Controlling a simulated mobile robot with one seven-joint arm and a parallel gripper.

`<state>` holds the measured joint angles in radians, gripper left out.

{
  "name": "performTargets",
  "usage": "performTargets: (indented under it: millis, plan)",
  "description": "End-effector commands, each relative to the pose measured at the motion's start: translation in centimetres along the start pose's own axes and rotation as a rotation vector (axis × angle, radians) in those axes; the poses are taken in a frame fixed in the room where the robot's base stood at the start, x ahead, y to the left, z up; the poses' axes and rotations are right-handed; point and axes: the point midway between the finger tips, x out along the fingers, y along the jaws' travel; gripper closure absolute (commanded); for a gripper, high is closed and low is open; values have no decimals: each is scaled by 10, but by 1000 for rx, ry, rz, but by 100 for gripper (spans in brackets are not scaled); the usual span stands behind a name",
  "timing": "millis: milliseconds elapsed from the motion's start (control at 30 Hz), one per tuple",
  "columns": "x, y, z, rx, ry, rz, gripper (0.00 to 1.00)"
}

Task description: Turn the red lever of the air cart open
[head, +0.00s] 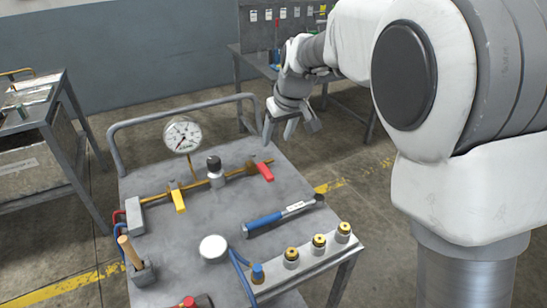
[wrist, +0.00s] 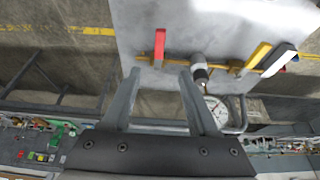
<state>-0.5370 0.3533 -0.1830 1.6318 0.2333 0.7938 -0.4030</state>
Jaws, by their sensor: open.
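The red lever (head: 264,171) sits on a valve at the right end of a brass pipe (head: 212,181) on the grey air cart (head: 190,232). The lever lies roughly crosswise to the pipe. In the wrist view the red lever (wrist: 159,47) appears just beyond the fingertips, lined up with the gap between them. My gripper (head: 283,131) is open and empty, above and beyond the lever near the cart's far right side. It also shows in the wrist view (wrist: 158,74), with nothing between its fingers. I see no contact with the lever.
A yellow lever (head: 179,200), a dark-topped fitting (head: 215,168) and a round gauge (head: 182,135) stand along the pipe. A blue-handled tool (head: 275,217) lies nearer me. A bent rail (head: 190,106) edges the cart's far side. A bench (head: 262,62) stands behind.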

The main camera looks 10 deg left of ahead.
Motion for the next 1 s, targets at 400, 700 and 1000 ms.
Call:
performTargets:
  millis: [400,700,1000]
  plan:
    - [82,0,2,0,-3,0,40]
    - [142,0,2,1,-2,1,40]
    - [167,0,0,0,1,1,40]
